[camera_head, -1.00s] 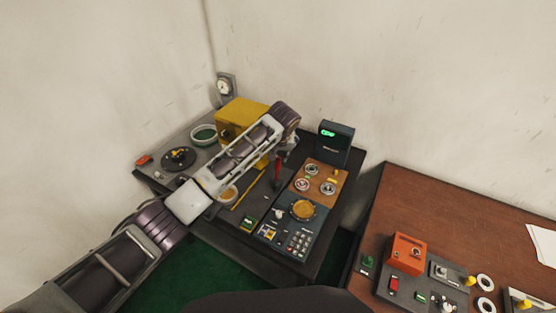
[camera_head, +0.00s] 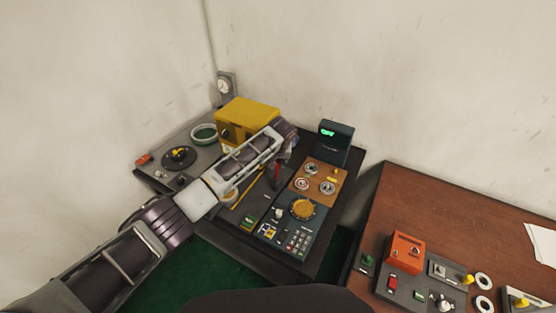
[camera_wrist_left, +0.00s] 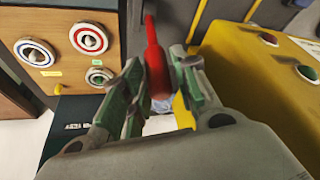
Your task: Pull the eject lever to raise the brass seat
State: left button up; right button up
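The red eject lever (camera_head: 277,174) stands up from the dark panel on the left-hand table. In the left wrist view the lever (camera_wrist_left: 157,68) lies between the two fingers of my left gripper (camera_wrist_left: 160,82). The fingers look open around it, with narrow gaps, and no firm grip shows. In the head view my left gripper (camera_head: 286,157) is at the lever's top, mostly hidden behind my forearm. A round brass piece (camera_head: 303,209) sits on the dark blue panel; I cannot tell if it is the brass seat. My right gripper is not in view.
A yellow box (camera_head: 246,115) stands behind my left forearm. It also fills the right of the wrist view (camera_wrist_left: 245,75). A wooden panel with rings (camera_head: 327,172) and a dark display box (camera_head: 336,143) stand right of the lever. A brown table (camera_head: 440,210) is at right.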

pick_arm(q)
jog(key=c, duration=0.7)
grip_shut()
